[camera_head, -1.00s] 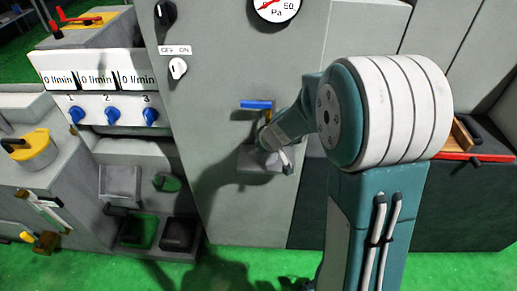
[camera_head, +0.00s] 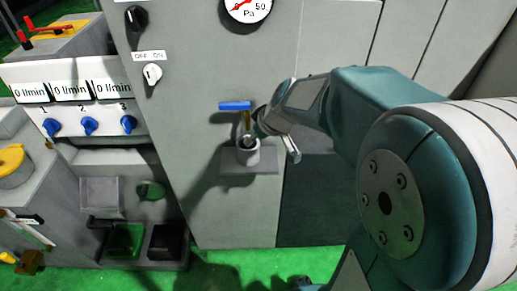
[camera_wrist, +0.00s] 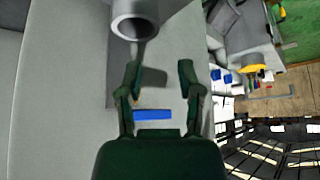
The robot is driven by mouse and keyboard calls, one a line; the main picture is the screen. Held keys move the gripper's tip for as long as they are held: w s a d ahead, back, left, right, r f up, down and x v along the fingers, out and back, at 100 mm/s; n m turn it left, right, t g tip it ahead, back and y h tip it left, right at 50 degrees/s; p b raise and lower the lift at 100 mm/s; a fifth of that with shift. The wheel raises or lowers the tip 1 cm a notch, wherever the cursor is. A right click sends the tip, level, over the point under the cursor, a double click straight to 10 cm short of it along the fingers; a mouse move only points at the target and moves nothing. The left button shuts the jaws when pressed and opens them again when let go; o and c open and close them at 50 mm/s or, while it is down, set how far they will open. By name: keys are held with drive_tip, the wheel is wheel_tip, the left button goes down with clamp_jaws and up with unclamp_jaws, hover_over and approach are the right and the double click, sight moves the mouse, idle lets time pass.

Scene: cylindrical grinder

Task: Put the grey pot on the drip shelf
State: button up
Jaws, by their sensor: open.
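The grey pot (camera_head: 248,153) stands upright on the drip shelf (camera_head: 267,161), a small grey ledge on the front of the grey cabinet, under the blue-handled tap (camera_head: 236,106). In the wrist view, the pot (camera_wrist: 135,22) shows its round open mouth at the top, beyond my fingertips. My gripper (camera_wrist: 159,72) is open with nothing between its two dark green fingers. In the head view, my gripper (camera_head: 270,141) is beside and slightly above the pot's rim, and part of it is hidden by my wrist. The blue tap handle (camera_wrist: 153,114) shows between my fingers.
A pressure gauge (camera_head: 247,8) and an off/on switch (camera_head: 152,74) are on the cabinet. Left of it are flow displays with several blue knobs (camera_head: 88,126), and a lower bay with a green button (camera_head: 151,190). The green floor is clear in front.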

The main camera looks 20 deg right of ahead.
drive_tip(key=s+a+r+m+h, duration=0.1)
drive_tip(key=s+r+m, duration=0.1)
drive_tip(key=s, duration=0.8)
drive_tip(key=s+a+r+m+h, duration=0.1)
drive_tip(key=s+r+m, duration=0.2)
drive_tip(key=s, duration=0.7)
drive_tip(key=shift+s+r+h, duration=0.2)
drive_tip(key=shift+r+h, duration=0.2)
drive_tip(key=shift+r, duration=0.3)
drive_tip(key=shift+a, duration=0.1)
